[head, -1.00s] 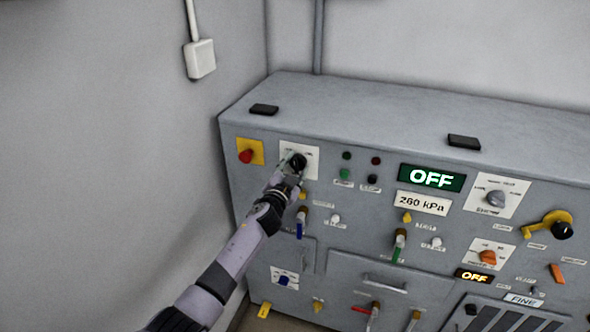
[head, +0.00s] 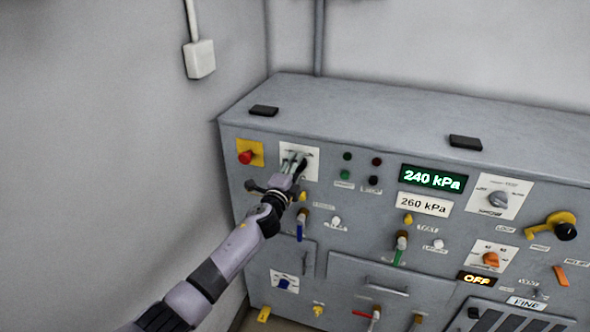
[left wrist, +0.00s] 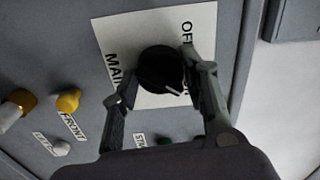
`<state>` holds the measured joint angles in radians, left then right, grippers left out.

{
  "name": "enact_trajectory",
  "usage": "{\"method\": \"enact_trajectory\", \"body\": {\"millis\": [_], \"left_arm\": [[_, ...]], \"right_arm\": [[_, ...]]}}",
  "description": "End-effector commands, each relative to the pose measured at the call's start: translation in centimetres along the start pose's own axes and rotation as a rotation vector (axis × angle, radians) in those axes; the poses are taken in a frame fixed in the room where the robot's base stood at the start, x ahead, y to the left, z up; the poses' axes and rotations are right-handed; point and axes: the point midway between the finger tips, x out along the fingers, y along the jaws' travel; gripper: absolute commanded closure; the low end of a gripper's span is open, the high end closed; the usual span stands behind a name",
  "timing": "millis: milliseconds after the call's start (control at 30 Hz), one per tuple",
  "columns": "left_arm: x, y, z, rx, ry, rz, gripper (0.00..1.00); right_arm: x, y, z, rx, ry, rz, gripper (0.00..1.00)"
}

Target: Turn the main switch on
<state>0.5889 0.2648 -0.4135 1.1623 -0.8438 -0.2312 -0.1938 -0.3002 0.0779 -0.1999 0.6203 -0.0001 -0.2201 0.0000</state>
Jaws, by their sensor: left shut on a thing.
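The main switch is a round black knob (left wrist: 160,68) on a white plate (head: 313,166) at the panel's upper left. In the left wrist view the plate reads "MAIN" and "OFF"; another label beside the right finger is partly covered. The knob's white pointer line points to the lower right, towards that covered label and away from "OFF". My left gripper (head: 294,164) is shut on the knob, one finger on each side; it also fills the left wrist view (left wrist: 150,77). In the head view the fingers mostly hide the knob. My right gripper is not in view.
The green-lit display (head: 433,179) reads "240 kPa", above a "260 kPa" plate (head: 424,204). A small display (head: 477,279) reads "OFF". A red button on a yellow plate (head: 257,152) is left of the switch. A yellow knob (head: 303,196) and blue-handled valve (head: 300,228) sit below.

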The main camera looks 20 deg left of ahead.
Motion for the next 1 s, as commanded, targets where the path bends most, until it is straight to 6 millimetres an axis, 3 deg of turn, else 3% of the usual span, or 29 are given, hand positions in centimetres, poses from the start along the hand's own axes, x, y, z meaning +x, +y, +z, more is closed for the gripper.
{"method": "enact_trajectory", "body": {"millis": [300,800,833,1000], "left_arm": [[-0.04,0.19,-0.05,0.105,0.001,0.003,0.87],[-0.05,0.22,-0.04,0.122,0.001,0.003,0.87],[-0.05,0.22,-0.04,0.122,0.001,0.003,0.58],[-0.04,0.17,-0.04,0.121,0.001,0.002,0.47]], "right_arm": [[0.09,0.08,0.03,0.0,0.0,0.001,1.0],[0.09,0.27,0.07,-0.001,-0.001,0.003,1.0],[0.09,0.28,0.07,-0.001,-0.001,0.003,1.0],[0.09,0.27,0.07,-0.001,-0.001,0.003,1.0]]}}
